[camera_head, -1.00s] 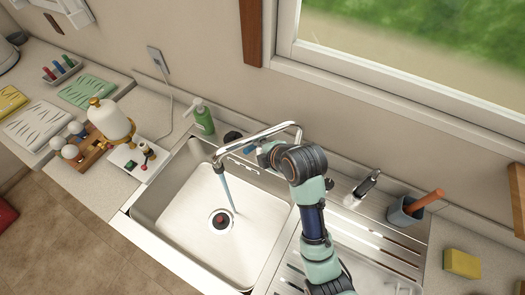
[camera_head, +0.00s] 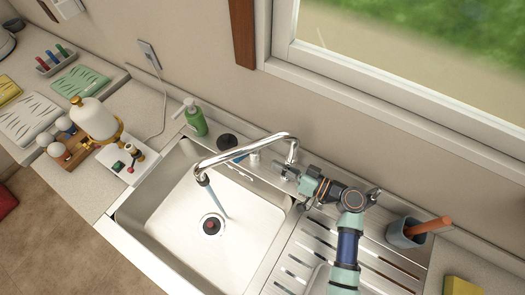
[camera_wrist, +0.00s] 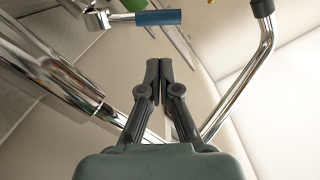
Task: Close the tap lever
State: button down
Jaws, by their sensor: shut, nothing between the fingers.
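The chrome tap (camera_head: 245,148) arches over the sink, and a stream of water (camera_head: 217,197) runs from its spout into the basin. The tap lever has a blue grip (camera_wrist: 158,17), which lies roughly level across the top of the wrist view. In the head view a small blue part (camera_head: 240,157) shows behind the spout. My gripper (camera_head: 282,171) is by the right end of the tap, at the sink's back edge. In the wrist view its fingers (camera_wrist: 161,62) are together and empty, pointing toward the blue grip with a gap between. A chrome pipe (camera_wrist: 240,80) runs at their right.
The sink basin (camera_head: 165,190) has a dark drain. A green soap bottle (camera_head: 195,120) stands behind it. A cup with an orange-handled tool (camera_head: 405,232) stands right of my arm, and a yellow sponge (camera_head: 462,286) lies at lower right. The window wall is close behind the tap.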

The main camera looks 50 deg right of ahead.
jog(key=w+a, duration=0.1)
jog(key=w, duration=0.8)
jog(key=shift+w+a+f+p, duration=0.15)
jog(key=shift+w+p, duration=0.25)
